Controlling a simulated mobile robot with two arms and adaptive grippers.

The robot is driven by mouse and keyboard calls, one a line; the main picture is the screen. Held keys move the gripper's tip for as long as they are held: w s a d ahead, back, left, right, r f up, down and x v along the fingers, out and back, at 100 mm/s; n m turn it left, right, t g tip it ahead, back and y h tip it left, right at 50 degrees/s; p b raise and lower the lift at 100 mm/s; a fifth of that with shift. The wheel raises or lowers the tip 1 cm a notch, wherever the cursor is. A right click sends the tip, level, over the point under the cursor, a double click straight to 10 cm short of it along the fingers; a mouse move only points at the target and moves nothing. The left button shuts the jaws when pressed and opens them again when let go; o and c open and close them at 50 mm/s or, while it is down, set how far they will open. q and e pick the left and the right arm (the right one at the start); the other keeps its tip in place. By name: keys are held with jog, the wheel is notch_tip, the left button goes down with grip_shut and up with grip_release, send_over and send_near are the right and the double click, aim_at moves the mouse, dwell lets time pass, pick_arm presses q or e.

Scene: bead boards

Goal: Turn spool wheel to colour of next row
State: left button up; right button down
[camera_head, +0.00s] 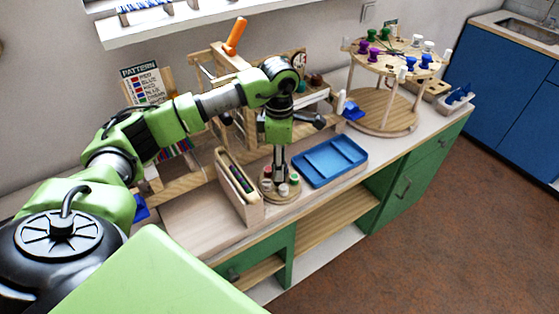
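A small round wooden wheel (267,197) stands on the worktop with red, white and green spools around its middle. My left gripper (280,176) points straight down over the wheel's centre, among the spools. Its fingers look close together; whether they grip a centre post is too small to tell. A pattern card (147,86) on a wooden stand at the back left lists coloured rows, with red at the top; the lower lines are hard to read. My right gripper is not in view.
A narrow wooden box (238,190) stands left of the wheel and a blue tray (330,161) right of it. A wooden loom-like frame with an orange handle (235,36) is behind. A two-tier round stand (384,107) with coloured spools is at the right.

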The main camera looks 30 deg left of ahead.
pick_arm(q)
jog(key=shift+f, duration=0.15)
jog(key=c, duration=1.1)
